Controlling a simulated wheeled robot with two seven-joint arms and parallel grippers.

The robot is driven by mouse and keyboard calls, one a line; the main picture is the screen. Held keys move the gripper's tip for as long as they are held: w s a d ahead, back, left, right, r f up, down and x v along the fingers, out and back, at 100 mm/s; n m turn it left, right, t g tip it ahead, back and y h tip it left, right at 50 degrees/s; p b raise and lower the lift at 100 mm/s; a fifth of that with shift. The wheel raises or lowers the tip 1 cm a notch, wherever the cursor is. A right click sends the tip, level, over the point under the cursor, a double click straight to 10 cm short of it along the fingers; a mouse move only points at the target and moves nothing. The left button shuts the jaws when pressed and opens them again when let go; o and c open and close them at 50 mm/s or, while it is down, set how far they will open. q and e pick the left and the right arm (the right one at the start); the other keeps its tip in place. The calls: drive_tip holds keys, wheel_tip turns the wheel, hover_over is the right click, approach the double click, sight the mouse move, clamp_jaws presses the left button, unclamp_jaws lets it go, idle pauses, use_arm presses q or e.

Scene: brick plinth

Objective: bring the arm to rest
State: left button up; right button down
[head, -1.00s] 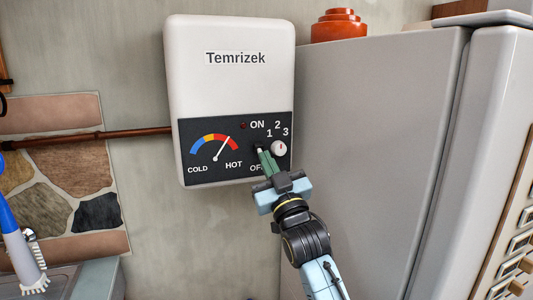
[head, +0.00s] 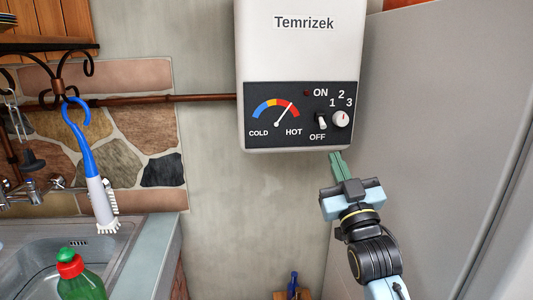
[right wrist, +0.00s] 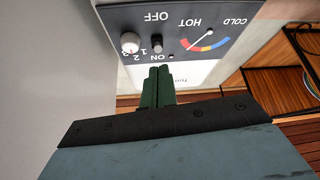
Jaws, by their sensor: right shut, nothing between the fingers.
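My right gripper (head: 338,163) is shut and empty, its green fingers together just below the lower edge of the white water heater (head: 300,60). It also shows in the right wrist view (right wrist: 157,75), in front of the heater's dark panel (right wrist: 215,18). In the head view, the panel's toggle switch (head: 321,121) and round white knob (head: 341,119) are in the open, apart from the fingers. The dial needle (head: 284,114) points to the red side. The small lamp by ON looks dark red. My left gripper is not in view.
A large grey cabinet or fridge side (head: 430,130) stands close right of my right arm. A sink (head: 50,240), a hanging blue and white brush (head: 100,195) and a green bottle (head: 82,278) are at the left. Bare wall (head: 240,210) lies left of the arm.

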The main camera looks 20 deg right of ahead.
drive_tip(key=shift+f, duration=0.1)
drive_tip(key=w+a+f+g+y, duration=0.1)
drive_tip(key=w+f+g, duration=0.15)
drive_tip(key=f, duration=0.85)
drive_tip(key=w+a+f+g+y, duration=0.1)
drive_tip(key=w+f+g, duration=0.15)
drive_tip(key=f, duration=0.95)
drive_tip(key=s+a+f+n+g+y, duration=0.1)
drive_tip(key=s+a+f+g, duration=0.2)
drive_tip(key=f, duration=0.9)
drive_tip(key=s+a+f+g, duration=0.1)
drive_tip(key=s+f+g, duration=0.3)
drive_tip(key=f, duration=0.8)
drive_tip(key=s+a+f+g+y, duration=0.1)
drive_tip(key=s+f+g, duration=0.3)
drive_tip(key=s+f, duration=0.95)
drive_tip(key=s+a+f+g, duration=0.1)
drive_tip(key=s+f+g, duration=0.3)
drive_tip(key=s+f, duration=0.9)
drive_tip(key=s+f+g, duration=0.1)
drive_tip(key=s+g, duration=0.1)
drive_tip(key=s, duration=1.5)
drive_tip(key=shift+s+d+n+g, duration=0.2)
drive_tip(key=shift+s+n+g, duration=0.1)
drive_tip(key=shift+s+g, duration=0.1)
drive_tip(key=shift+f, duration=0.1)
